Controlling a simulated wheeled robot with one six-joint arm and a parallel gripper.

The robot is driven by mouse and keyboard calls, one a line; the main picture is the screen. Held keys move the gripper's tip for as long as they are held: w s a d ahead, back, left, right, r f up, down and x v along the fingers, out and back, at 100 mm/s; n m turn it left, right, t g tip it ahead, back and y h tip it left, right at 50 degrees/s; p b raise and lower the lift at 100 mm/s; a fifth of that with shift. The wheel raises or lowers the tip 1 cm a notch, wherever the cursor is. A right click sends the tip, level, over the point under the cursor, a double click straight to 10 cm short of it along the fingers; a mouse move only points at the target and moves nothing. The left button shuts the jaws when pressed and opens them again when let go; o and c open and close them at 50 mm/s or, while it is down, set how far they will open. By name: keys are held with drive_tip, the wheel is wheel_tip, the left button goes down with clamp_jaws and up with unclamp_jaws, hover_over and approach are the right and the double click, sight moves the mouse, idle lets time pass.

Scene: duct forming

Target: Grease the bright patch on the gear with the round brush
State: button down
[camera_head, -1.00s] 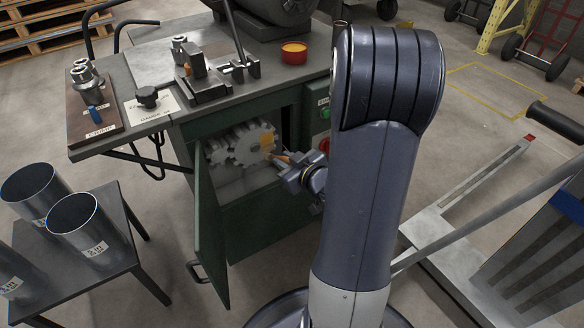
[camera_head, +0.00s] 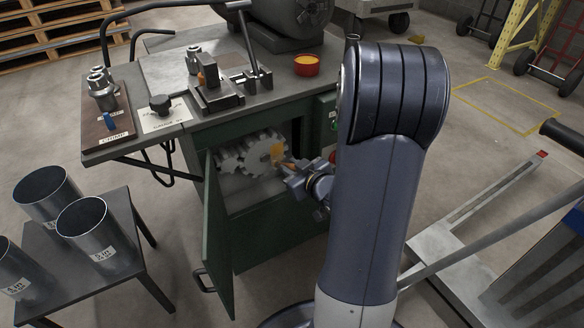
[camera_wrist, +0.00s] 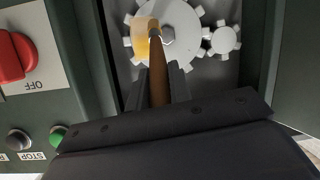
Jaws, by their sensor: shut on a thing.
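The large pale gear (camera_head: 253,155) sits inside the open cabinet of the green machine, and it also shows in the wrist view (camera_wrist: 189,40). The bright amber patch (camera_wrist: 142,38) is on the gear's left side in the wrist view and on its right side in the head view (camera_head: 278,151). My gripper (camera_wrist: 158,88) is shut on the brown handle of the round brush (camera_wrist: 159,75). The brush points at the gear, and its tip overlaps the patch's right edge in the wrist view. I cannot tell whether it touches. In the head view my gripper (camera_head: 291,172) is just right of the patch.
A smaller gear (camera_wrist: 222,40) meshes beside the large one. The green cabinet door (camera_head: 219,235) stands open at left. A red switch (camera_wrist: 12,58) and push buttons are on the panel beside the opening. An orange-filled cup (camera_head: 306,66) stands on the bench top.

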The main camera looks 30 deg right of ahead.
drive_tip(key=shift+w, duration=0.65)
drive_tip(key=shift+d, duration=0.1)
idle(1.3)
drive_tip(key=shift+s, duration=3)
